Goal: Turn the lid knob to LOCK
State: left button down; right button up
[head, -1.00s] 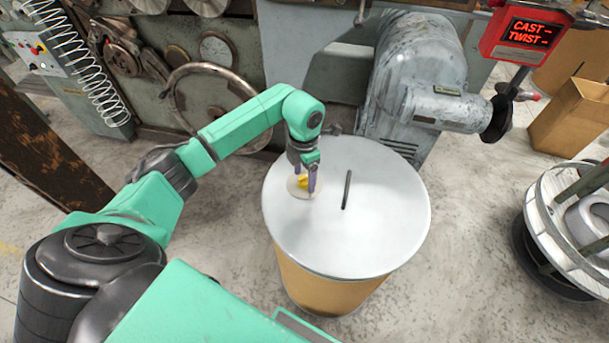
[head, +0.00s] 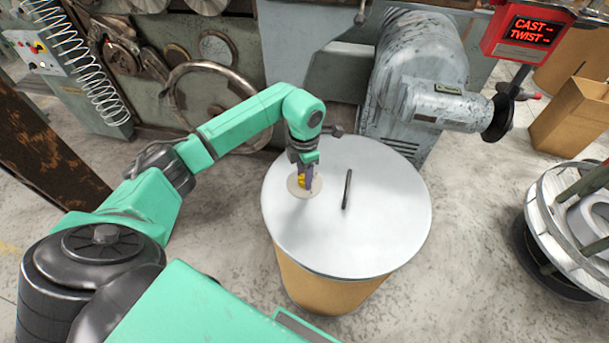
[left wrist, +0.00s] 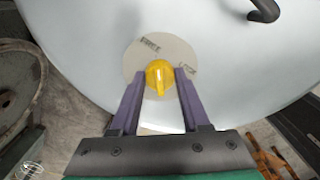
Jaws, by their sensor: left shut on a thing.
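The lid knob (left wrist: 158,77) is yellow and sits on a round beige label disc (left wrist: 175,53) on the drum lid. In the left wrist view its ridge points toward the bottom of the picture. Small dark lettering shows on the disc above and to the right of the knob; the right one seems to read LOCK. My left gripper (left wrist: 159,74) is shut on the knob, one purple finger on each side. In the head view this gripper (head: 305,184) reaches down onto the disc and partly hides the knob (head: 301,180). My right gripper is out of view.
The pale lid (head: 390,225) covers a tan drum (head: 320,290). A dark bar handle (head: 347,189) stands on the lid right of the knob. A grey machine (head: 420,80) is behind the drum, and a wooden spool (head: 545,215) stands at the right.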

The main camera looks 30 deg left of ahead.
pick_arm(q)
jog(key=m+b, duration=0.2)
jog(key=m, duration=0.4)
jog(key=m+b, duration=0.1)
jog(key=m, duration=0.4)
jog(key=shift+b, duration=0.35)
jog(key=shift+m, duration=1.1)
jog(key=shift+m+b, duration=0.5)
jog(key=shift+m, duration=1.2)
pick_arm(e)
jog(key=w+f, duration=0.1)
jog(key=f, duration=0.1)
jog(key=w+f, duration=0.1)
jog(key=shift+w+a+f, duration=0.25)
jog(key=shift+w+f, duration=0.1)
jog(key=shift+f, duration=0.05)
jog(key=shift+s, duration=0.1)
